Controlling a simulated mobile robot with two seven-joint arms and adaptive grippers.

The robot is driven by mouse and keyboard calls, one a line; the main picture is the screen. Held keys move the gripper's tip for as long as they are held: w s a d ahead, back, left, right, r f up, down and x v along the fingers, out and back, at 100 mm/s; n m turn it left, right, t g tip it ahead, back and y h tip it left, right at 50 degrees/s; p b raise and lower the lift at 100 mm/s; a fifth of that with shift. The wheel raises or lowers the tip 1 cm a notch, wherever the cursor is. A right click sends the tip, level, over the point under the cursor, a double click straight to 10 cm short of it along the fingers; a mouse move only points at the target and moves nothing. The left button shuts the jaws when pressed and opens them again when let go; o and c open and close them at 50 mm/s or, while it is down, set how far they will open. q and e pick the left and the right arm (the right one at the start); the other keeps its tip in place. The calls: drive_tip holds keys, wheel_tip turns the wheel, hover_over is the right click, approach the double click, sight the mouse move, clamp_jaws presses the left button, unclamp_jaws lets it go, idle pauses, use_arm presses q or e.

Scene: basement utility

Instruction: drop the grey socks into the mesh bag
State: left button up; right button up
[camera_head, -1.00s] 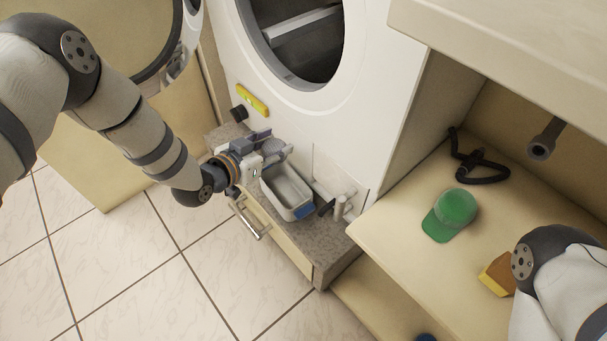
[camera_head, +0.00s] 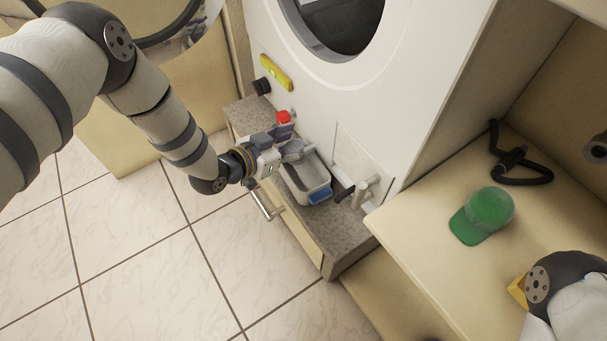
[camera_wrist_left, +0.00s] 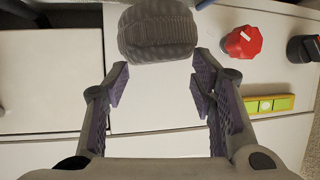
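The grey socks (camera_head: 293,148) are a ribbed, rounded bundle at the fingertips of my left gripper (camera_head: 280,141), just over the end of a grey open-topped container. My right gripper is out of view.
The white machine front (camera_head: 318,85) rises behind the ledge (camera_head: 350,240). A red knob (camera_head: 283,116), a black knob (camera_head: 262,86) and a yellow level (camera_head: 276,72) are near the left gripper. A grey tap-like fitting (camera_head: 366,191) stands right of the container. A green cap (camera_head: 484,214) lies on the right shelf.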

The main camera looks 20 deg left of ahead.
use_arm(q)
drive_tip(key=shift+o, duration=0.6)
drive_tip(key=v, duration=1.2)
drive_tip(key=shift+r, duration=0.1)
